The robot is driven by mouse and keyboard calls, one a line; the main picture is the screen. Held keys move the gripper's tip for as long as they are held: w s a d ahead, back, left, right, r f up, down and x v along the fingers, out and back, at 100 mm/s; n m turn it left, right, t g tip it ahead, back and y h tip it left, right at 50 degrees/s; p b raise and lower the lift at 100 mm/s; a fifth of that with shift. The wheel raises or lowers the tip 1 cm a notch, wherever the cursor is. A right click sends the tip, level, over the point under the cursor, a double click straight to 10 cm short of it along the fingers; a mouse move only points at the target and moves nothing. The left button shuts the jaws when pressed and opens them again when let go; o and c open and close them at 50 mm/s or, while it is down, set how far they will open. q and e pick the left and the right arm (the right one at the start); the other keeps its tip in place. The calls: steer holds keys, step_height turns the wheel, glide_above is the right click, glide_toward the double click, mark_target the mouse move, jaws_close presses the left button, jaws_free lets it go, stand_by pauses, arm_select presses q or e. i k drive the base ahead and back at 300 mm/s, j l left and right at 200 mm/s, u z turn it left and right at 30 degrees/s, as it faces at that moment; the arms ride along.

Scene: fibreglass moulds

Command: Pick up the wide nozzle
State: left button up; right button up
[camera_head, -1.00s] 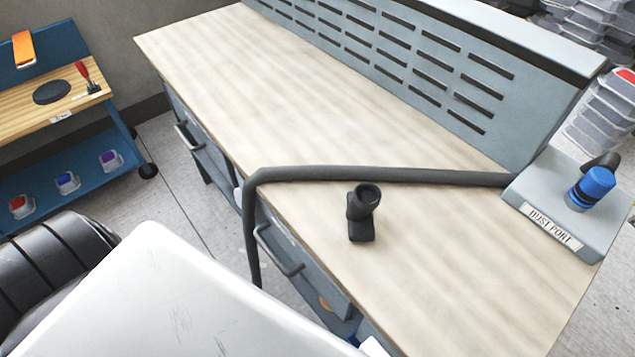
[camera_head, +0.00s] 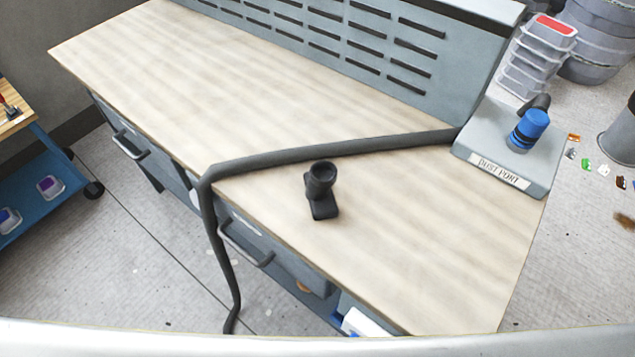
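A black nozzle (camera_head: 321,189) stands on the wooden bench top (camera_head: 400,230), with a round open socket at its upper end and a wider flat foot at its lower right. It is apart from the grey hose behind it. Neither of my grippers shows in the head view, so nothing of mine is at the nozzle.
A thick grey hose (camera_head: 330,150) crosses the bench and hangs over its front edge to the floor. A box labelled DUST PORT (camera_head: 500,172) with a blue fitting (camera_head: 528,130) stands at the right end. A slotted panel (camera_head: 340,35) backs the bench. The bench's left part is clear.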

mark_target(323, 175)
steer(key=j+u, duration=0.3)
steer(key=j, duration=0.55)
steer(key=j+z, duration=0.35)
steer(key=k+j+z, duration=0.1)
steer(key=j+z, duration=0.4)
steer(key=z, duration=0.15)
steer(key=k, duration=0.05)
